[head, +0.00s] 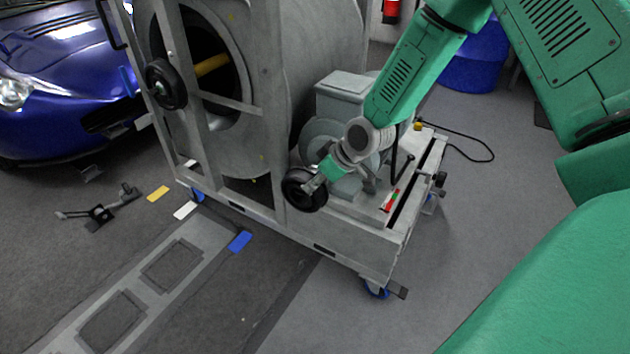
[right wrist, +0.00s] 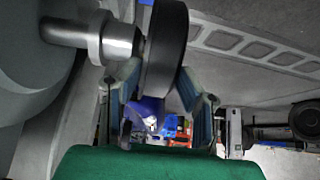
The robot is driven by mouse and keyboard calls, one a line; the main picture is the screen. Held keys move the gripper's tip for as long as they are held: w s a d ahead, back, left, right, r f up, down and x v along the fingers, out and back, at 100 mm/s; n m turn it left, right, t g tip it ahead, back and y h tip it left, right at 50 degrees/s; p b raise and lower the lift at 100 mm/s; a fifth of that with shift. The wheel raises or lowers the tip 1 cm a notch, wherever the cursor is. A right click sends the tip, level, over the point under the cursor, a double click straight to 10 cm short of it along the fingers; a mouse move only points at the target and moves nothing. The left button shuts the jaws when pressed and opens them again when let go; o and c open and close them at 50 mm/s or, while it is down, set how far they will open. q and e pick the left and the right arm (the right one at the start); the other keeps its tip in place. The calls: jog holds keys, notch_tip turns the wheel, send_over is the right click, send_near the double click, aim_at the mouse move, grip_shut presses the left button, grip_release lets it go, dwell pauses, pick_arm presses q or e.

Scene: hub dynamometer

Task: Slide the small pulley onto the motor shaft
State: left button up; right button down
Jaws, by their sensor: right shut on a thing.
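The small pulley (head: 299,191) is a black disc at the front of the grey cart. It also shows edge-on in the right wrist view (right wrist: 166,45). My right gripper (head: 317,184) is shut on the pulley, with one finger on each side of its rim. The grey motor (head: 345,85) stands on the cart behind the gripper. In the right wrist view, the motor shaft (right wrist: 66,32) points from the motor at the left towards the pulley's face. A shiny metal collar (right wrist: 120,42) lies between them. Whether the shaft is inside the bore is hidden. My left gripper is out of view.
A large drum in a grey frame (head: 272,150) with a black wheel (head: 165,84) stands left of the motor. A red-green level (head: 391,200) lies on the cart. A blue car (head: 60,75) is at the far left. The floor in front is mostly clear.

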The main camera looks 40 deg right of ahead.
jog(key=shift+w+d, duration=0.1)
jog(key=shift+d, duration=0.05)
jog(key=shift+w+d, duration=0.2)
jog(key=shift+d, duration=0.4)
jog(key=shift+w+d, duration=0.2)
jog(key=shift+d, duration=0.35)
jog(key=shift+w+d, duration=0.1)
jog(key=shift+d, duration=0.05)
jog(key=shift+w+d+p, duration=0.25)
jog(key=shift+d+p, duration=0.05)
jog(key=shift+d, duration=0.35)
jog(key=shift+w+d, duration=0.1)
jog(key=shift+d, duration=0.15)
dwell(0.4)
jog(key=c, duration=1.2)
grip_release()
jog(key=shift+o, duration=0.9)
jog(key=shift+d+f, duration=0.1)
jog(key=shift+f, duration=0.05)
